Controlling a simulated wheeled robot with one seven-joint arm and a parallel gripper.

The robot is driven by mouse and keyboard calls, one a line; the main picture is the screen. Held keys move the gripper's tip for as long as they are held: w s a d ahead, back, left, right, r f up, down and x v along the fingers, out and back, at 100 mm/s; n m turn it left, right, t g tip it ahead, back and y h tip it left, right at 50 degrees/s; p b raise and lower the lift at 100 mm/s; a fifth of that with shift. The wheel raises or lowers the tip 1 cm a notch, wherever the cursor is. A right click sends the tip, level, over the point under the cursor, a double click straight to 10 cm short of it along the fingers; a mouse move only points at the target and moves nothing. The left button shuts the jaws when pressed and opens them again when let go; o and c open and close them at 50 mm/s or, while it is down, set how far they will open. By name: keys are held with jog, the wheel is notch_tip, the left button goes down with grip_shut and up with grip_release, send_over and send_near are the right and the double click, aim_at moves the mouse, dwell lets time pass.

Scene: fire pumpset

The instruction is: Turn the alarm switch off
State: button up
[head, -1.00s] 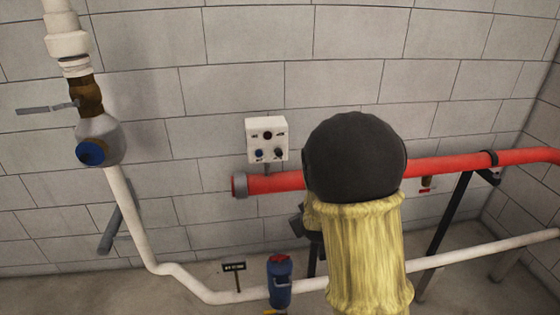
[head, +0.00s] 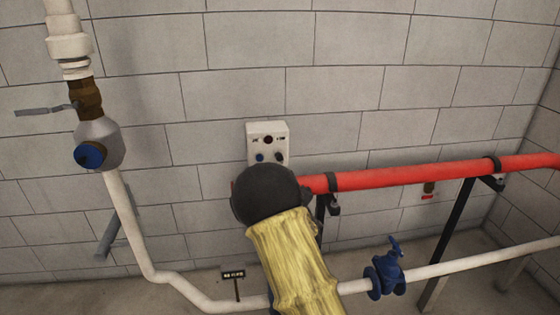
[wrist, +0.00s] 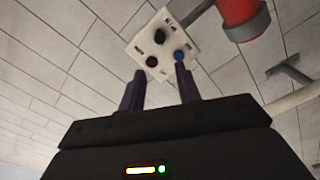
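A white control box (head: 267,130) is on the block wall, above the left end of a red pipe. It has a dark red button or lamp (head: 268,139), a blue knob (head: 259,157) and a black knob (head: 279,157). I cannot read which one is the alarm switch. The wrist view shows the box tilted, with the black knob (wrist: 160,36), red part (wrist: 152,62) and blue knob (wrist: 180,56). My gripper (wrist: 159,70) is open and empty, pointing at the box. Its right fingertip overlaps the blue knob's edge in view; contact cannot be told. My arm hides the gripper in the head view.
The red pipe (head: 400,176) runs right from below the box. A white pipe (head: 455,262) with a blue valve (head: 387,270) runs low along the wall. A valve with a lever (head: 88,98) is at the left. The wall above the box is clear.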

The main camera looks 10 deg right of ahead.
jog(key=w+p, duration=0.4)
jog(key=w, duration=1.3)
grip_shut()
